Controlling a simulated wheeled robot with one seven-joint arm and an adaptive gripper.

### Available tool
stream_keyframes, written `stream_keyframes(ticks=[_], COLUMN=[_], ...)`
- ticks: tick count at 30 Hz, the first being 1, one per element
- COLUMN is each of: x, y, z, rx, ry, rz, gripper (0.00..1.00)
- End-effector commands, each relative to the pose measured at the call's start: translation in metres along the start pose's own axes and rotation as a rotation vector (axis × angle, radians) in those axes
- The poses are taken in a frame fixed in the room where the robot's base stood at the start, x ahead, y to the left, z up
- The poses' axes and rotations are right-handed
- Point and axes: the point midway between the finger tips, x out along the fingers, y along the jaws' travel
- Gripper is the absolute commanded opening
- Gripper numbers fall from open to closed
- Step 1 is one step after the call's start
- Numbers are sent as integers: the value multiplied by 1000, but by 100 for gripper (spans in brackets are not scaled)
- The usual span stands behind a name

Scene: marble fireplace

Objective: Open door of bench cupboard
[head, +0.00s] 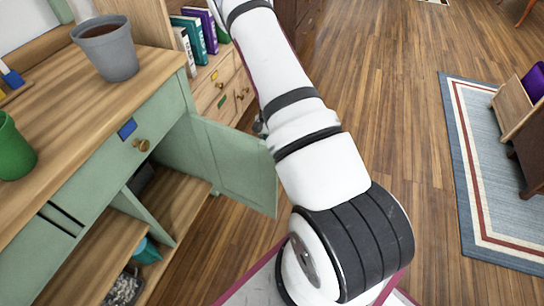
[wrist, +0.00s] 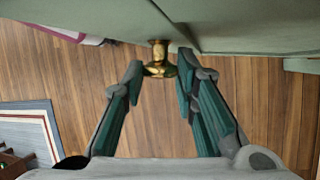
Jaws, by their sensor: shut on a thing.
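The green bench cupboard (head: 95,165) stands at the left in the head view, with a wooden top. Its door (head: 235,165) is swung well out, showing the wooden shelf (head: 180,205) inside. In the wrist view the door (wrist: 240,25) runs along the top edge, with a round brass knob (wrist: 160,58) on it. My gripper (wrist: 160,70) is shut on this knob, with a finger on each side. In the head view my arm hides the gripper and the knob.
A grey pot (head: 108,50) and a green cup (head: 14,150) stand on the bench top. A drawer unit with books (head: 208,30) is behind the door. The wooden floor (head: 400,110) is clear up to the blue rug (head: 470,150) at the right.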

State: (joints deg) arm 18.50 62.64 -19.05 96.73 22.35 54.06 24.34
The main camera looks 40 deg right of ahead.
Motion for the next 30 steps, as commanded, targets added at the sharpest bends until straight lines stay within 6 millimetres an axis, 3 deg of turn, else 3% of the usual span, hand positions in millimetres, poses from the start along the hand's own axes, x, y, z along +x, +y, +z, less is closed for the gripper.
stream_keyframes(ticks=[5,6,8,20,30], x=[0,0,0,-6,-68], y=[1,1,1,0,0], z=[0,0,0,0,-1], rx=[2,2,2,1,0], ry=[0,0,0,1,3], rz=[1,0,0,-2,-3], gripper=[0,36,47,47,47])
